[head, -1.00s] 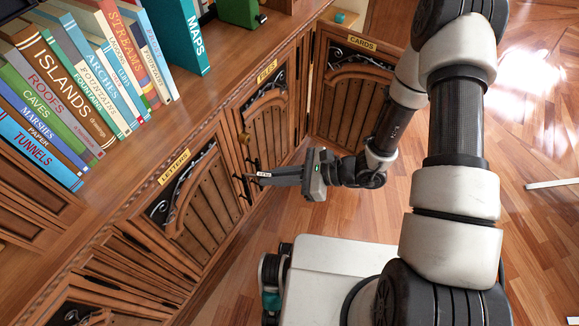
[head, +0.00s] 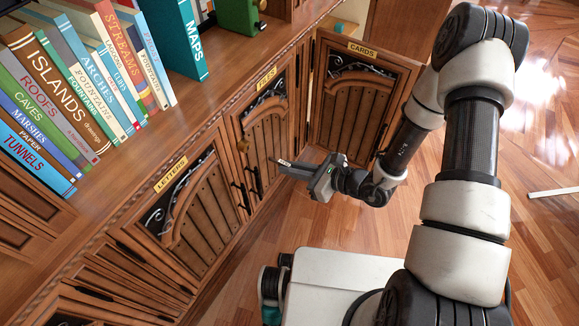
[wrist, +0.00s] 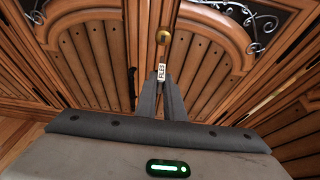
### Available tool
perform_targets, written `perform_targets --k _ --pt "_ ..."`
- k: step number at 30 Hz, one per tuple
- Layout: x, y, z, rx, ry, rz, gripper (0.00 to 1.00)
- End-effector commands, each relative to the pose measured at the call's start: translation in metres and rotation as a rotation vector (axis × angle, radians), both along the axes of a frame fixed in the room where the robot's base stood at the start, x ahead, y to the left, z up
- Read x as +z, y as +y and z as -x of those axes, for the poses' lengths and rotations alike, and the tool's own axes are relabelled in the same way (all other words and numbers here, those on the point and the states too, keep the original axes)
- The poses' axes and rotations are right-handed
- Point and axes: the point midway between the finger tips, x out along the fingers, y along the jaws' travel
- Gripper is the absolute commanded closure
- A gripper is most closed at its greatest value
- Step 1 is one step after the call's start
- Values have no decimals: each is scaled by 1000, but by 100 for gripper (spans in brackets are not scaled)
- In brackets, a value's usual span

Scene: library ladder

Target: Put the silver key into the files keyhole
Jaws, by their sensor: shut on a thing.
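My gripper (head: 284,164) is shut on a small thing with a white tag. The tag reads FILES in the wrist view, where it shows between the fingertips (wrist: 162,80). The silver key's metal itself is too small to make out. The files door (head: 265,135) is wooden, with a yellow FILES label (head: 267,77) above it. My fingertips are in front of this door, at its lower right in the head view, seemingly apart from it. A round brass piece (wrist: 163,37) shows just beyond the tag in the wrist view. I cannot make out the keyhole.
The letters door (head: 200,215) is to the left and the cards door (head: 350,105) to the right, at an angle. Dark handles (head: 256,182) stick out near my fingertips. Books (head: 60,95) stand on the shelf above. The wooden floor (head: 540,240) at right is mostly clear.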

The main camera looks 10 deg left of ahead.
Motion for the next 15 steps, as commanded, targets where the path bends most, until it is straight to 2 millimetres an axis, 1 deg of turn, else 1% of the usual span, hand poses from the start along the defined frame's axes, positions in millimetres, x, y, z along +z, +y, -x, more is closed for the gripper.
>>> perform_targets --k 1,15 --pt "0 5 -2 4 -2 -1 100" --pt "0 45 -18 4 -2 -1 100"
